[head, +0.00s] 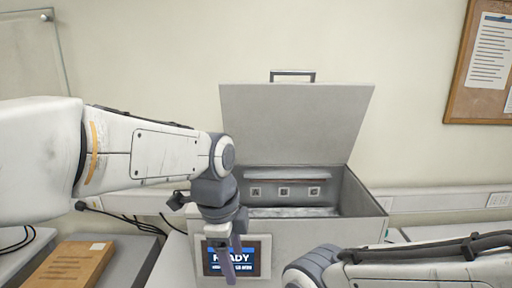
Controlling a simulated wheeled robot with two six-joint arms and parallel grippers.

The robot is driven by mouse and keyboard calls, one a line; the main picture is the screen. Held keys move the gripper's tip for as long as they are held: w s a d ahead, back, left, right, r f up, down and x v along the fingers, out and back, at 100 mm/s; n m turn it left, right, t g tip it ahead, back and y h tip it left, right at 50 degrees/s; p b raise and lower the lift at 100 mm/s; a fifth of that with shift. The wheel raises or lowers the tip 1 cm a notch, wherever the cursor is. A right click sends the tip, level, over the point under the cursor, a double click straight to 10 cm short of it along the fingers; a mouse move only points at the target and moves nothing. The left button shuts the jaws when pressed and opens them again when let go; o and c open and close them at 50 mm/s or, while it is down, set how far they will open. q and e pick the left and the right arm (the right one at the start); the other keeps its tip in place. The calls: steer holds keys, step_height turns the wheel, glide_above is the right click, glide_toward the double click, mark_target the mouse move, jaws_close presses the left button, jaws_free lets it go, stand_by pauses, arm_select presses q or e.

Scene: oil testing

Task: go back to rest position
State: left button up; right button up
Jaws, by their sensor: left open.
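My left arm reaches in from the left, and its gripper (231,268) points down in front of the grey testing machine (325,240). The gripper is open with nothing seen between its fingers, and it partly covers the machine's screen (257,256), which reads "READY". The machine's lid (295,120) stands open, and the chamber inside shows a back wall with small square marks. My right arm shows at the lower right; its gripper is out of view.
A brown folder or board (72,266) lies on the surface at the lower left, near dark cables (125,218). A notice board (483,65) hangs on the wall at the upper right. A pale trunking strip (440,200) runs along the wall.

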arm_select(q)
steer(key=s+f+n+b, duration=0.1)
steer(key=s+f+n, duration=0.5)
steer(key=s, duration=0.2)
steer(key=s+f+n+g+b, duration=0.1)
steer(key=s+f+n+b, duration=0.1)
steer(key=s+f+n, duration=0.4)
steer(key=shift+s+a+f, duration=0.2)
steer(key=shift+s+f, duration=0.1)
steer(key=shift+s, duration=1.05)
